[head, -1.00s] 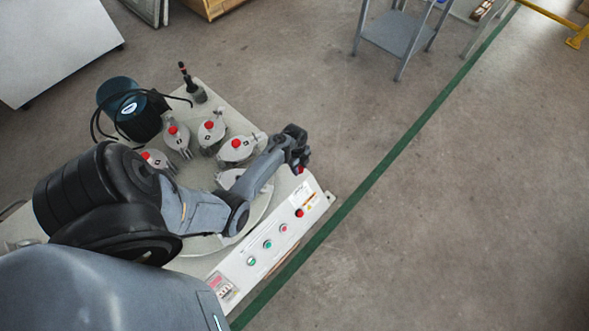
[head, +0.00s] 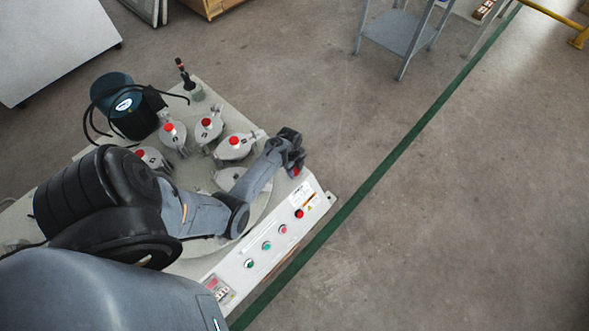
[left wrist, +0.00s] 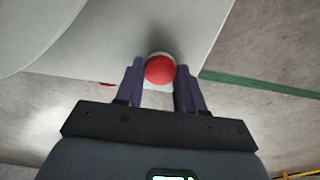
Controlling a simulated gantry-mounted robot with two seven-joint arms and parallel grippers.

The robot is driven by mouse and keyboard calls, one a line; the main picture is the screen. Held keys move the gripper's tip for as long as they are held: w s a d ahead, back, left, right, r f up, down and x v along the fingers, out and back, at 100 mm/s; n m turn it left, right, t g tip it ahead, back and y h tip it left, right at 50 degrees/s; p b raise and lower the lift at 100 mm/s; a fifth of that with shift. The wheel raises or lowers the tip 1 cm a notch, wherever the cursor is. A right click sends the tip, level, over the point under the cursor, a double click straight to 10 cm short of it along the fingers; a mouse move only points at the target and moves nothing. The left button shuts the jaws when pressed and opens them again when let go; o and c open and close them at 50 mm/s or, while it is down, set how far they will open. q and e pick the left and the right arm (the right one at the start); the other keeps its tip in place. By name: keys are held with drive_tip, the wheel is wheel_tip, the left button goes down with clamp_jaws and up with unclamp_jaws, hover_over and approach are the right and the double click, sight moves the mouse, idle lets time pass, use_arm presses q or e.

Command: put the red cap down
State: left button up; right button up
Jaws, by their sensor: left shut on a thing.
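The red cap (left wrist: 160,69) is round and sits between the two dark fingers of my left gripper (left wrist: 160,88) in the left wrist view. A pale rim shows behind its top edge. In the head view the red cap (head: 296,172) shows as a small red spot at the tip of my left gripper (head: 295,165), by the right corner of the pale machine top (head: 318,200). My left gripper is shut on it. I cannot tell whether the cap touches the surface beneath. My right gripper is not in view.
Several grey fixtures with red knobs (head: 234,141) stand on the round table to the left. A blue-green motor (head: 128,108) with black cables stands at the back left. Control buttons (head: 266,245) line the front panel. Open floor lies to the right.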

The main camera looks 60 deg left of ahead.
use_arm(q)
drive_tip(key=shift+f, duration=0.1)
drive_tip(key=o, duration=0.6)
drive_tip(key=shift+f, duration=0.1)
drive_tip(key=shift+c, duration=0.2)
drive_tip(key=o, duration=0.4)
drive_tip(key=shift+o, duration=0.2)
